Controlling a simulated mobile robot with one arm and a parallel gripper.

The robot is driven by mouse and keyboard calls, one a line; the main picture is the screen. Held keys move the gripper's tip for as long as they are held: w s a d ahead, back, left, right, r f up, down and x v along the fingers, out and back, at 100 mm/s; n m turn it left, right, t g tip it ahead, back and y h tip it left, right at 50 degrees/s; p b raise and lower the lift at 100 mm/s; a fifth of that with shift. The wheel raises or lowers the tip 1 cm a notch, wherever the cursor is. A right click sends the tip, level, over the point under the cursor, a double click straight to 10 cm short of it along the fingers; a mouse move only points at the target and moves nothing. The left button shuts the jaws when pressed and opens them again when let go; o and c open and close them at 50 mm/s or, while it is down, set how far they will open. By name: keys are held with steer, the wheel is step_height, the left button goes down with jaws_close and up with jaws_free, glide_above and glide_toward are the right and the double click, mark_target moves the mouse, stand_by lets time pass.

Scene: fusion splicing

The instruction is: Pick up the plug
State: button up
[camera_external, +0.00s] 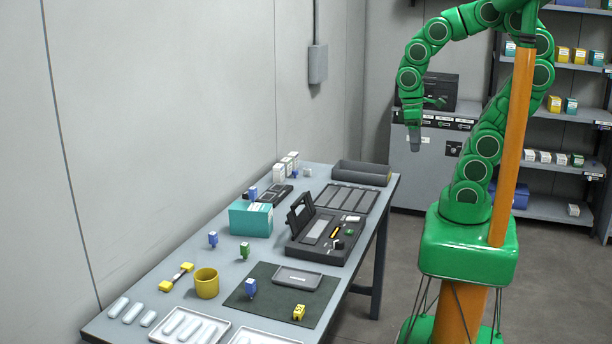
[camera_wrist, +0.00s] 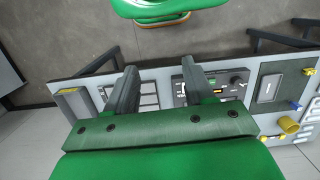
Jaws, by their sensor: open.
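Several small plug-like pieces stand on the grey workbench (camera_external: 172,268), and I cannot tell which is the plug. They are a blue one (camera_external: 213,240), a green one (camera_external: 244,250), a blue one (camera_external: 250,288) and a yellow one (camera_external: 299,312) on the dark green mat (camera_external: 268,312), and a blue one (camera_external: 253,193) by the teal box. My gripper (camera_external: 415,145) hangs in the air, high and right of the bench's far end. In the wrist view my gripper (camera_wrist: 158,76) has its two fingers apart with nothing between them, above the bench.
An open black tool case (camera_external: 318,245), a teal box (camera_external: 250,220), a yellow cup (camera_external: 206,284) and a grey tray (camera_external: 298,278) occupy the bench. White trays (camera_external: 185,328) lie at its near end. A wall is on the left; shelves (camera_external: 560,140) stand behind me.

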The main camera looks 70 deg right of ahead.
steer(key=w+a+f+n+t, duration=0.1)
steer(key=w+a+f+n, duration=0.1)
steer(key=w+a+n, duration=0.95)
steer(key=w+a+f+n, duration=0.1)
steer(key=w+a+n, duration=0.75)
steer(key=w, duration=0.65)
steer(key=n, duration=1.5)
glide_above(250, 281)
steer(key=shift+t, duration=0.4)
step_height(250, 281, down, 15)
steer(key=shift+d+f, duration=0.1)
steer(key=shift+f, duration=0.1)
steer(key=shift+s+a+f, duration=0.1)
steer(key=shift+a+f, duration=0.1)
steer(key=shift+f, duration=0.25)
steer(key=shift+d+f, duration=0.1)
steer(key=shift+f, duration=3.55)
steer(key=shift+c, duration=0.4)
steer(key=shift+r, duration=0.1)
jaws_close()
